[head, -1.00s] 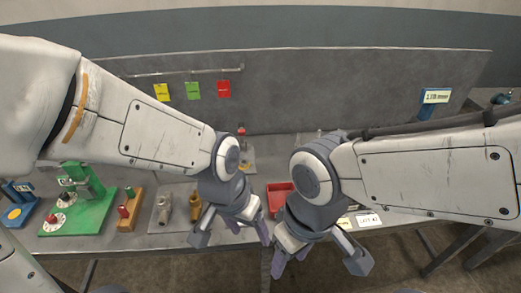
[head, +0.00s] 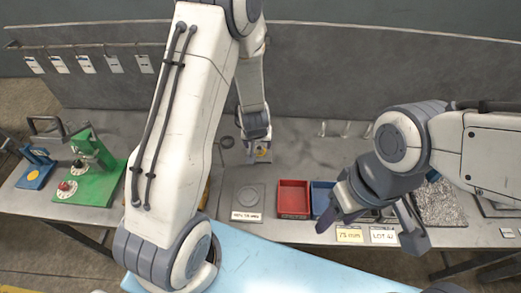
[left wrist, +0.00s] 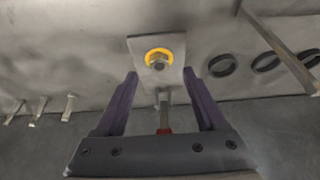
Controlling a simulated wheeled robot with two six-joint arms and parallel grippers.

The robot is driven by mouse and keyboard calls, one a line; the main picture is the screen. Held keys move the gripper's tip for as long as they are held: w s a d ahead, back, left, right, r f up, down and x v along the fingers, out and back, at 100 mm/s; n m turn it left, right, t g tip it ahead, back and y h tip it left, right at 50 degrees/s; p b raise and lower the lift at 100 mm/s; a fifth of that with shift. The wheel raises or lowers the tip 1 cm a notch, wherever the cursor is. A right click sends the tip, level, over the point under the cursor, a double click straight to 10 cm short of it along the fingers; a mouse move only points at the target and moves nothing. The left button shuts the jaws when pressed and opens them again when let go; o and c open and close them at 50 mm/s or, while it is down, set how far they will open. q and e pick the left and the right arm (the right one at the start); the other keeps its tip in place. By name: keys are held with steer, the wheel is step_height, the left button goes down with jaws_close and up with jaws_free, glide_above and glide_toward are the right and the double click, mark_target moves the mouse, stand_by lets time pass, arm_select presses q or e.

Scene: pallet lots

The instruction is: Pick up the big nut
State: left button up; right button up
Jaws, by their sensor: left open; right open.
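The big nut (left wrist: 158,62) is a metal hex nut on a yellow ring on a square grey plate (left wrist: 140,48). In the left wrist view it lies ahead of my fingertips, roughly centred between them. My left gripper (left wrist: 160,76) is open, with nothing held. A metal post with a red end (left wrist: 164,112) shows between its fingers. In the head view my left gripper (head: 257,147) is low over the back of the bench, by the yellow spot (head: 263,153) on that plate; the nut is hard to make out there. My right gripper (head: 372,228) is open and empty at the front edge.
A red tray (head: 293,213) and a partly hidden blue tray (head: 320,190) stand at the front. A round disc on a plate (head: 248,197) is left of them. Dark rings (left wrist: 222,65) and metal pegs (left wrist: 40,108) flank the nut's plate. A green fixture (head: 92,185) stands left.

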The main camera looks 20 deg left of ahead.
mark_target(259, 149)
arm_select(q)
steer(key=shift+w+x, duration=0.2)
steer(key=shift+x, duration=2.55)
steer(key=shift+r, duration=0.15)
jaws_close()
